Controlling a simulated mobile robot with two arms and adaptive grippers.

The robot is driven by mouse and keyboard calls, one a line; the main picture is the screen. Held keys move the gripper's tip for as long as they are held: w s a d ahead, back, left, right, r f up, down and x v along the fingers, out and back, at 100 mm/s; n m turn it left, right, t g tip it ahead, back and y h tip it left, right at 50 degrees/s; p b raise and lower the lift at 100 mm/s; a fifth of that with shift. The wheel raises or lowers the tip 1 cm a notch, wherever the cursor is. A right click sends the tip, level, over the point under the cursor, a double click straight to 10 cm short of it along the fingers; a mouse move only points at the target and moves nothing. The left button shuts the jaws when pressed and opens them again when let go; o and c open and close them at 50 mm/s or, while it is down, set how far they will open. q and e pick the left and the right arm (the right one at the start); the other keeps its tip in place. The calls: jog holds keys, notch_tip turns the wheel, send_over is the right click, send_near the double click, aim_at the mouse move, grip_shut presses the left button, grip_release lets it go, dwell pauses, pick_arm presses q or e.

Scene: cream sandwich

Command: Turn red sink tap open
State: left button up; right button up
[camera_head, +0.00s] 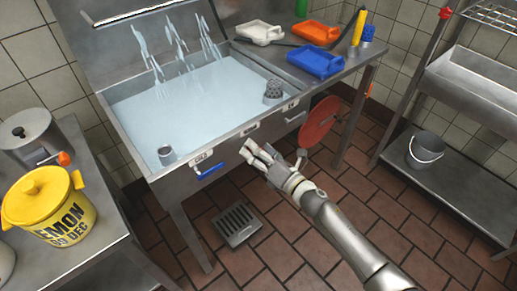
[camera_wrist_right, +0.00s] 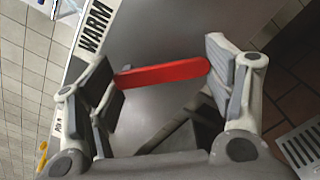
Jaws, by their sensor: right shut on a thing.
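The red sink tap handle (camera_wrist_right: 160,74) spans the gap between the fingers of my right gripper (camera_wrist_right: 162,75) in the right wrist view, both finger pads touching its ends. A label reading WARM is on the sink edge beside it. In the head view my right gripper (camera_head: 257,150) is at the front panel of the metal sink (camera_head: 178,188) and hides the red tap. A blue tap handle (camera_head: 210,172) is on the same panel to the left. My left gripper is not in view.
Water fills the sink basin. A red disc (camera_head: 319,122) hangs right of my right gripper, below the counter with trays (camera_head: 315,62). A yellow pot (camera_head: 50,205) stands on the left table. A bucket (camera_head: 424,149) sits on the right shelf. A floor drain (camera_head: 237,223) lies below.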

jog(key=shift+s+a+f+m+p, duration=0.2)
jog(key=shift+a+m+p, duration=0.1)
jog(key=shift+m, duration=1.2)
jog(key=shift+s+a+f+m+p, duration=0.2)
jog(key=shift+s+a+m, duration=0.05)
jog(key=shift+m, duration=1.25)
jog(key=shift+s+a+f+m+p, duration=0.2)
jog(key=shift+a+m+p, duration=0.1)
jog(key=shift+m, duration=1.2)
jog(key=o, duration=1.5)
jog(key=v, duration=1.2)
